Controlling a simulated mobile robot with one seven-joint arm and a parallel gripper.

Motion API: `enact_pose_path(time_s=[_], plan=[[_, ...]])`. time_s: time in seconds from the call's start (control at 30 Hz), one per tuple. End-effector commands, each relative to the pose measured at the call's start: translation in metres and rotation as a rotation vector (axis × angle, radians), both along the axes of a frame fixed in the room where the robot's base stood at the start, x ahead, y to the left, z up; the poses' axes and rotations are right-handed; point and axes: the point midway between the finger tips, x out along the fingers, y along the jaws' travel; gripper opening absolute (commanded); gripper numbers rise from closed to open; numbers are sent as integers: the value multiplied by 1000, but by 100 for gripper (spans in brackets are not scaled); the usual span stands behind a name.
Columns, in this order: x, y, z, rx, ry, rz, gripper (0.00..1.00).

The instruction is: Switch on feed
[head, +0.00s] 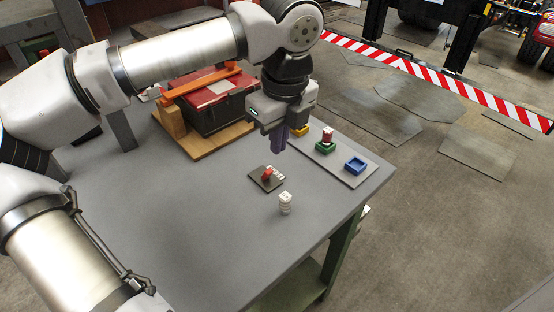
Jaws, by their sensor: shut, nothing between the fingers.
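A small dark plate (260,184) lies on the grey table in the head view. A red switch or lever (267,172) stands up from it, with pale marks beside it that are too small to read. My gripper (279,148) points down with its purple fingers shut and empty. In the picture its tips are above and slightly right of the red part, apart from it. I cannot tell the exact height of the tips over the table.
A white ribbed piece (285,203) stands in front of the plate. A grey board (362,177) at right carries a blue square holder (355,166) and a green holder (325,147) with a red-and-white piece. A red-and-black box (218,104) sits behind. The table's front left is clear.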

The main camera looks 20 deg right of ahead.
Motion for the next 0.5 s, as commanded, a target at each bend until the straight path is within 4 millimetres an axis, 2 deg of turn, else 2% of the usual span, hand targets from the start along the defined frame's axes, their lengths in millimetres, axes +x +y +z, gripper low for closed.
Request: enact_pose_path(time_s=[0.5], plan=[[7,2,-81,-1,3,-3,0]])
